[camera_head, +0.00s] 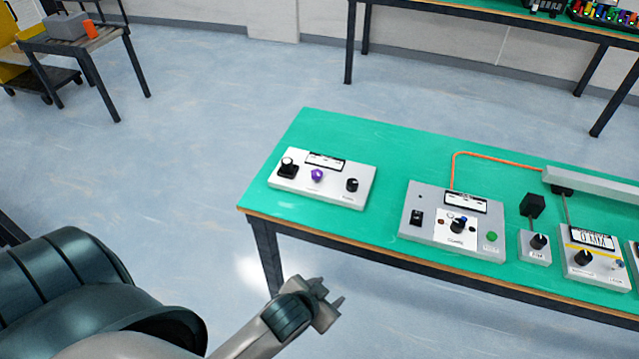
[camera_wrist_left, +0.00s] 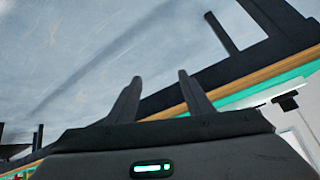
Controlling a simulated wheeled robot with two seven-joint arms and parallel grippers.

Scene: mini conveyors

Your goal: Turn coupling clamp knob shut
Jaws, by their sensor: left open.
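My left gripper (camera_head: 331,292) is open and empty, in front of and below the green table's near edge, short of the control boxes. In the left wrist view its two fingers (camera_wrist_left: 160,80) stand apart with nothing between them. A white box (camera_head: 335,191) carries a purple knob (camera_head: 317,175), a black knob (camera_head: 352,185) and a black control (camera_head: 287,167) at its left end. A grey box (camera_head: 415,238) to its right carries a black knob (camera_head: 459,225) on a white plate. The labels are too small to read, so I cannot tell which knob is the coupling clamp's. My right gripper is out of view.
The green table (camera_head: 400,150) has a wooden edge and dark legs. Smaller boxes with knobs (camera_head: 538,241) (camera_head: 583,258) stand at the right, near an orange cable (camera_head: 490,155). Another table (camera_head: 440,8) is behind and a cart (camera_head: 75,42) is far left. Open floor lies between.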

